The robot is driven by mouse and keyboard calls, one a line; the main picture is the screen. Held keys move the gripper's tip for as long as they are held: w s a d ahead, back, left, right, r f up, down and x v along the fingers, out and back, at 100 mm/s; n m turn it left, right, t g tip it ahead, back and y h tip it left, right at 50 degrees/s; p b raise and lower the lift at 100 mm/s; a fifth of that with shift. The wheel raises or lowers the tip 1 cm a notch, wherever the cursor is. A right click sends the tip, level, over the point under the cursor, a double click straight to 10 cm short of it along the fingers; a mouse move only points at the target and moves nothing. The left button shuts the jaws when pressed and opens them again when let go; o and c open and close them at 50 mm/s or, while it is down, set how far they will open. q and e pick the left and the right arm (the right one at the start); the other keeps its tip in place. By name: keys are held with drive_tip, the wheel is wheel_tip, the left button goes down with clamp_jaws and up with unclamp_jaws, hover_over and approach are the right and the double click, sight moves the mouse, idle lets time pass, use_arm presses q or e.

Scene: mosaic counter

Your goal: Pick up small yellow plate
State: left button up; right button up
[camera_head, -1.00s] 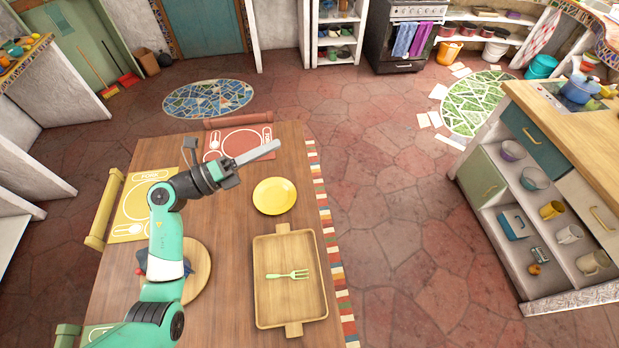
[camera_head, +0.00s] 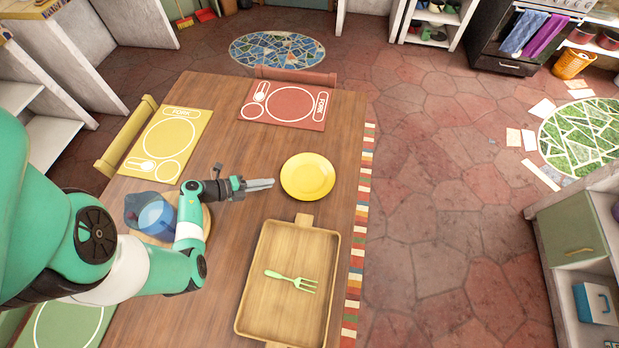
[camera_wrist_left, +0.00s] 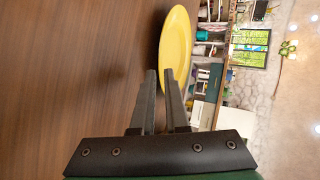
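The small yellow plate (camera_head: 307,177) lies flat on the wooden table, just beyond the tray. It also shows in the left wrist view (camera_wrist_left: 177,48), ahead of the fingertips. My left gripper (camera_head: 272,184) is just left of the plate in the head view, low over the table, with its fingers pointing at the plate's rim. In the left wrist view its two fingers (camera_wrist_left: 160,74) stand apart with an empty gap between them. I cannot tell whether the fingertips touch the rim. My right gripper is not in view.
A wooden tray (camera_head: 254,298) with a green fork (camera_head: 292,281) lies nearer on the table. A blue pot-like item (camera_head: 156,217) stands on a round board left of the gripper. Yellow (camera_head: 167,141) and red (camera_head: 290,103) placemats lie beyond. A striped runner edge (camera_head: 358,250) borders the right.

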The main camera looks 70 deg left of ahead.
sight(282, 182)
use_arm(q)
drive_tip(key=b+x, duration=0.1)
drive_tip(key=x, duration=0.2)
drive_tip(key=shift+w+d+f, duration=0.15)
drive_tip(key=shift+w+f, duration=0.1)
drive_tip(key=shift+f, duration=0.05)
drive_tip(key=shift+w+f+b, duration=0.1)
drive_tip(key=shift+w+b, duration=0.2)
drive_tip(key=shift+w, duration=0.2)
clamp_jaws()
idle(0.9)
